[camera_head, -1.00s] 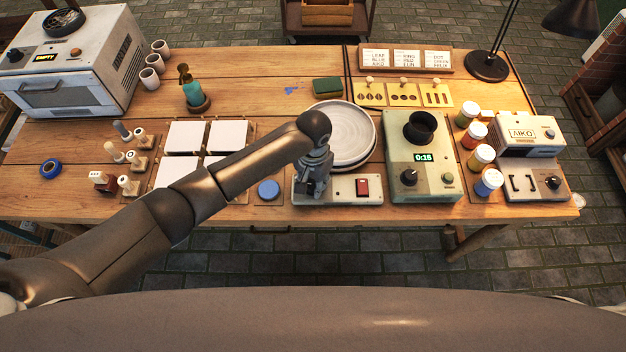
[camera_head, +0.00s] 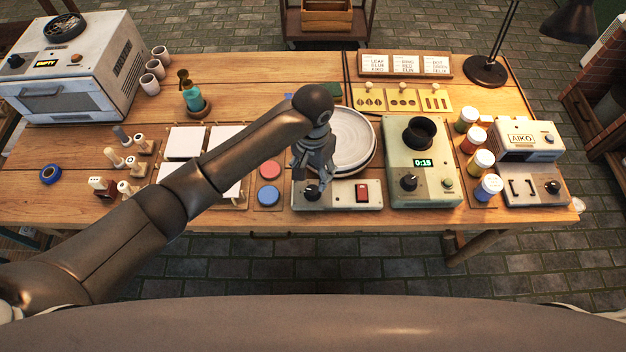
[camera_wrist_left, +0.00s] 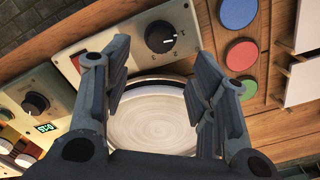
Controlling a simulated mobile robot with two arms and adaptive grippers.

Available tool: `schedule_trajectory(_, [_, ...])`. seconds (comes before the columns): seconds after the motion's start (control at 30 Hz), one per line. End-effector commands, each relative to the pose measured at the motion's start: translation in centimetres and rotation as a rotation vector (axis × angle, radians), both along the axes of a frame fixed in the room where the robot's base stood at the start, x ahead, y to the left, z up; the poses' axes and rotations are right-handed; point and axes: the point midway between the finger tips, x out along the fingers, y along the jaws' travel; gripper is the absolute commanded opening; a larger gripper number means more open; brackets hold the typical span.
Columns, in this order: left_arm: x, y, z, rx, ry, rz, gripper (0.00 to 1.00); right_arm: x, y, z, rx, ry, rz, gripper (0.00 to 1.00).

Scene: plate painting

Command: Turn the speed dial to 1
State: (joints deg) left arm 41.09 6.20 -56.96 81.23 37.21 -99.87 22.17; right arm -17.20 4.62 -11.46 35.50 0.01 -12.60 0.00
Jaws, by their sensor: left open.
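The speed dial (camera_head: 312,192) is a black knob on the left of the pale control panel (camera_head: 335,203) in front of the round wheel (camera_head: 352,138). My right gripper is not in view.
A red switch (camera_head: 362,193) sits right of the dial on the same panel. Red and blue discs (camera_head: 269,195) lie to the left. A green box with a timer (camera_head: 422,162) stands close on the right, then paint jars (camera_head: 481,160).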

Motion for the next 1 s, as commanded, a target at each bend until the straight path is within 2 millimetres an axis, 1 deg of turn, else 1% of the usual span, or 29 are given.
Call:
schedule_trajectory(0.03, [0.1,-0.1,1.0,-0.002,-0.003,-0.001,0.53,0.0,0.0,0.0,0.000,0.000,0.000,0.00])
schedule_trajectory(0.1, [0.1,0.0,2.1,-0.001,-0.003,-0.001,0.53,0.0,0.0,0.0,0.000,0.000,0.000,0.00])
schedule_trajectory(0.2, [0.1,0.0,3.2,0.000,-0.002,-0.001,0.53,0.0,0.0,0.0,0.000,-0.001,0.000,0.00])
schedule_trajectory(0.3, [0.0,0.0,3.8,-0.001,-0.001,0.000,0.53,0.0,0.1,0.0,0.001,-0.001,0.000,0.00])
schedule_trajectory(0.87, [0.0,0.0,4.0,-0.001,-0.001,0.000,0.53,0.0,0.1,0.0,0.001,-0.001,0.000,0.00])
schedule_trajectory(0.97, [-0.4,-0.2,3.7,-0.013,0.000,-0.003,0.53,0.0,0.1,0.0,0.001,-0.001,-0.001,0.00])
schedule_trajectory(1.0, [-0.8,-0.3,3.5,-0.027,0.002,-0.005,0.53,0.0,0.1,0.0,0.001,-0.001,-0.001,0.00])
